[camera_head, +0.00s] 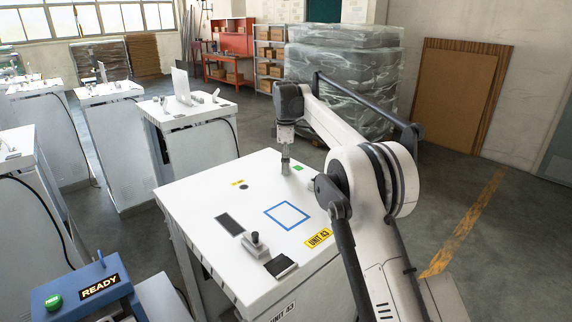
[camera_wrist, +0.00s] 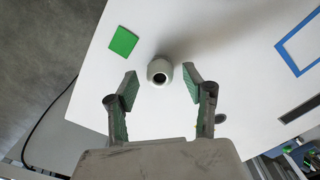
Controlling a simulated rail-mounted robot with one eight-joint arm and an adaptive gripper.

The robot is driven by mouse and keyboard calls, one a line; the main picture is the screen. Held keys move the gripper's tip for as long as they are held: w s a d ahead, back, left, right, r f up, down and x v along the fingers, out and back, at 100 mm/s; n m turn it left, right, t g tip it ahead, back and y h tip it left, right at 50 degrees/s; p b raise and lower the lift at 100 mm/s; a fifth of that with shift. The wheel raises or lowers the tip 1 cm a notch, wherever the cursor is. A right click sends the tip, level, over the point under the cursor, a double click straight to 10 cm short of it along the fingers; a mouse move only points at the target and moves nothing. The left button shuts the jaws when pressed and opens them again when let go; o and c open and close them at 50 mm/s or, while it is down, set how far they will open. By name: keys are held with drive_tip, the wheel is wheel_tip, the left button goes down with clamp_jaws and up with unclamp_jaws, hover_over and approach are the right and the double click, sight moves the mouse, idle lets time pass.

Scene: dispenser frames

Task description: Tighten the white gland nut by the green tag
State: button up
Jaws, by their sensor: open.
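The white gland nut (camera_wrist: 160,71) shows in the wrist view as a pale round collar with a dark hole, on the white cabinet top. The green tag (camera_wrist: 123,41) lies flat just beside it, up and to the left. My gripper (camera_wrist: 160,82) is open, with its two green-padded fingers apart on either side of the nut's near side. No contact with the nut shows. In the head view my gripper (camera_head: 285,165) points down at the far edge of the cabinet top, near the green tag (camera_head: 298,168). The nut is hard to make out there.
The white cabinet top (camera_head: 190,200) also carries a blue square outline (camera_head: 287,216), a dark panel (camera_head: 230,224), a small grey lever fixture (camera_head: 256,246) and a black pad (camera_head: 281,266). A blue READY box (camera_head: 85,292) stands at front left. Other white cabinets stand behind.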

drive_tip(key=shift+f, duration=0.4)
drive_tip(key=c, duration=1.1)
drive_tip(key=shift+c, duration=0.2)
